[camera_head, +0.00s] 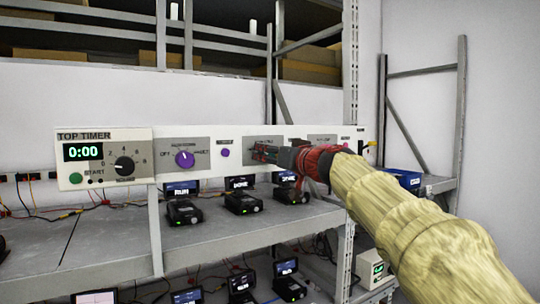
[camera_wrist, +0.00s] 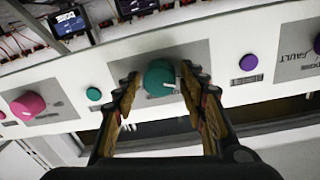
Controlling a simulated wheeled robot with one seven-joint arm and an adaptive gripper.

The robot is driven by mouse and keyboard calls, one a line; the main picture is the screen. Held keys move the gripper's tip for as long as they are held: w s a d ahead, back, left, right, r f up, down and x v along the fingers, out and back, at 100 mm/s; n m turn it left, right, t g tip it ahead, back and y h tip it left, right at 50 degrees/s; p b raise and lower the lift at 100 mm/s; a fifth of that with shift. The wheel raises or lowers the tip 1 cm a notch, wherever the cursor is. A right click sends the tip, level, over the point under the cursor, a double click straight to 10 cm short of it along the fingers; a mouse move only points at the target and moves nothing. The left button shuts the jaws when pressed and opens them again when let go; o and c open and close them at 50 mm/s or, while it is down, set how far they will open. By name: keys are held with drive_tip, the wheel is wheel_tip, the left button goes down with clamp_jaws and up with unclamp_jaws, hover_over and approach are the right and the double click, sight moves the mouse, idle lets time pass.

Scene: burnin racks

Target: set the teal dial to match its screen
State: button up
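The teal dial (camera_wrist: 160,77) sits on a grey plate of the white panel in the wrist view. A short pale mark shows on its lower right part. My gripper (camera_wrist: 161,80) is open, with one finger on each side of the dial; I cannot tell whether either finger touches it. In the head view my gripper (camera_head: 268,152) is at the panel and hides the dial. Small device screens stand below the panel: the left one (camera_head: 182,188) seems to read RUN, the middle one (camera_head: 240,183) seems to read DONE, and the right one (camera_head: 286,177) is hard to read.
A purple dial (camera_head: 185,159) and TOP TIMER box (camera_head: 104,158) reading 0:00 are left of my gripper in the head view. The wrist view shows a pink dial (camera_wrist: 27,106), a small teal button (camera_wrist: 93,94) and a purple button (camera_wrist: 248,62). Shelves hold several devices below.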

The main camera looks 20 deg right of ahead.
drive_tip(key=c, duration=0.9)
drive_tip(key=m, duration=0.3)
drive_tip(key=shift+m, duration=0.4)
drive_tip(key=m+p, duration=0.1)
drive_tip(key=m, duration=0.8)
drive_tip(key=shift+d+m, duration=0.1)
drive_tip(key=shift+m, duration=0.3)
drive_tip(key=shift+m+p, duration=0.5)
drive_tip(key=shift+m, duration=1.3)
drive_tip(key=shift+f, duration=0.1)
drive_tip(key=o, duration=1.1)
drive_tip(key=shift+d, duration=0.1)
drive_tip(key=shift+c, duration=0.2)
drive_tip(key=shift+o, duration=0.6)
